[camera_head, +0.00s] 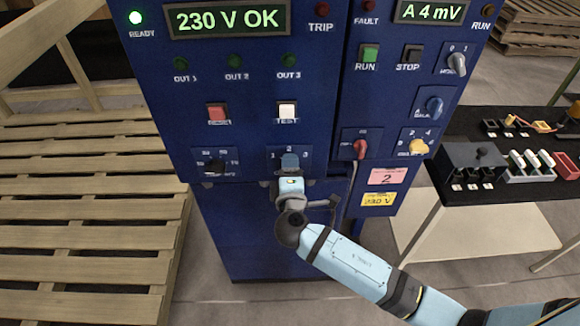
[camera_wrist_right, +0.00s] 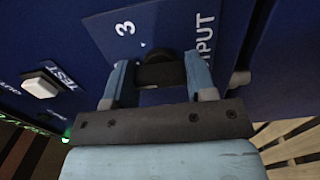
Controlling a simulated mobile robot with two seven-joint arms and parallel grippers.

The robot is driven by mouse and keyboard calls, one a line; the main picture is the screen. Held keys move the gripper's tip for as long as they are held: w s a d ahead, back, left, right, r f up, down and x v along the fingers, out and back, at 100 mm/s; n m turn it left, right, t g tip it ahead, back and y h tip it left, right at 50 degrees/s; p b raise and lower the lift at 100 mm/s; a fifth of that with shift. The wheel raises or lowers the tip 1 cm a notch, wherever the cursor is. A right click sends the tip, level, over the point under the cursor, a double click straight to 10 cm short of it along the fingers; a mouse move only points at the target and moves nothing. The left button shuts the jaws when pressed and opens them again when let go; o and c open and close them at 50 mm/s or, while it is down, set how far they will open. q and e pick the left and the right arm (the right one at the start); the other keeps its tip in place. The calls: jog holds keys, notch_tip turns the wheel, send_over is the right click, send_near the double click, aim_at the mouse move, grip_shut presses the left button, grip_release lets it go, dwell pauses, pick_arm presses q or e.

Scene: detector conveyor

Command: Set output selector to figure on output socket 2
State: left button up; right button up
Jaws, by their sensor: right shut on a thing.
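The output selector in the head view has a plate (camera_head: 274,155) marked 1, 2 and 3 on the blue cabinet's front, below the white TEST button. My right gripper (camera_head: 290,163) covers most of it there. In the right wrist view the two light-blue fingers of my right gripper (camera_wrist_right: 158,82) are shut on the black selector knob (camera_wrist_right: 160,68), one on each side. The number 3 and part of the output label show beside it. The way the knob points is hidden by the fingers. A pink card (camera_head: 388,176) on the cabinet shows a 2. My left gripper is not in view.
The green display (camera_head: 228,21) reads 230 V OK. A red rotary switch (camera_head: 360,148) and a yellow knob (camera_head: 418,147) are to the right of the selector. Another black selector (camera_head: 215,166) is to its left. A black bench (camera_head: 530,185) with small parts stands at the right.

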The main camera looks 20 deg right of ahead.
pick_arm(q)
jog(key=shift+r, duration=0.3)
pick_arm(e)
jog(key=o, duration=0.9)
jog(key=shift+o, duration=0.2)
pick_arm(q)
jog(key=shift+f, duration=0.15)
pick_arm(e)
jog(key=shift+s, duration=0.1)
pick_arm(q)
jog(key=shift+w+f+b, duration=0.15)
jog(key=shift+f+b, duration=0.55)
jog(key=shift+b, duration=0.35)
pick_arm(e)
jog(key=v, duration=1.3)
jog(key=shift+s+a, duration=0.15)
jog(key=shift+s, duration=0.15)
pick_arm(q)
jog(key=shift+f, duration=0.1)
